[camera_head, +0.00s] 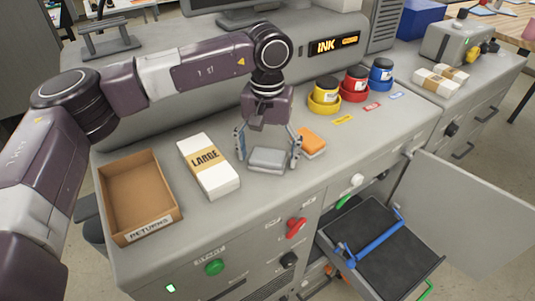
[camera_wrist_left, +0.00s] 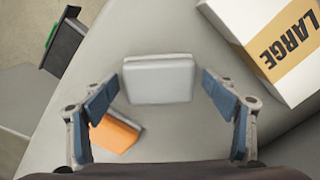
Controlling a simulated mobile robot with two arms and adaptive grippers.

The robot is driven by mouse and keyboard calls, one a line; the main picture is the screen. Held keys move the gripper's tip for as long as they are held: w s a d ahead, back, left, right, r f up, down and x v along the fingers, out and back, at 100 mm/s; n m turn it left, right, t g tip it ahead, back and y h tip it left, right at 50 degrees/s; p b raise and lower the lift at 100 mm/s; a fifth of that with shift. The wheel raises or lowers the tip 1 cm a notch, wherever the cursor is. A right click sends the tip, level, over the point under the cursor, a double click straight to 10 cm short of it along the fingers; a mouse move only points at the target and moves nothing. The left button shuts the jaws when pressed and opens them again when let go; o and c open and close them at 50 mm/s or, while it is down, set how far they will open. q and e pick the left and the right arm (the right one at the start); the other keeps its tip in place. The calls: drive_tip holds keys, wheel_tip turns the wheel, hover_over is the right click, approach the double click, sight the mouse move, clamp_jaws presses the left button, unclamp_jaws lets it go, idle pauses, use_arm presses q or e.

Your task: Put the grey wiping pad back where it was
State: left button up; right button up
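The grey wiping pad (camera_head: 269,159) lies on the grey machine top, between the orange pad (camera_head: 311,142) and the white LARGE pack. It also shows in the left wrist view (camera_wrist_left: 158,79), flat and pale. My left gripper (camera_head: 268,154) points down over the grey pad. Its two blue-tipped fingers stand on either side of the pad, with a gap visible on both sides in the left wrist view (camera_wrist_left: 161,91). The gripper is open and holds nothing. The orange pad (camera_wrist_left: 115,133) lies close by one finger. My right gripper is not in view.
The LARGE pack (camera_head: 209,168) and the cardboard RETURNS box (camera_head: 138,237) stand to the left. Yellow, red and blue ink pots (camera_head: 353,84) stand at the back right. An open drawer (camera_head: 372,245) with a blue bar and an open door (camera_head: 470,200) project at the front right.

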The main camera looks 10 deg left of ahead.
sight(268, 154)
use_arm(q)
drive_tip(key=shift+r, duration=0.55)
wheel_tip(268, 154, up, 11)
drive_tip(key=b, duration=0.2)
drive_tip(key=shift+r, duration=0.2)
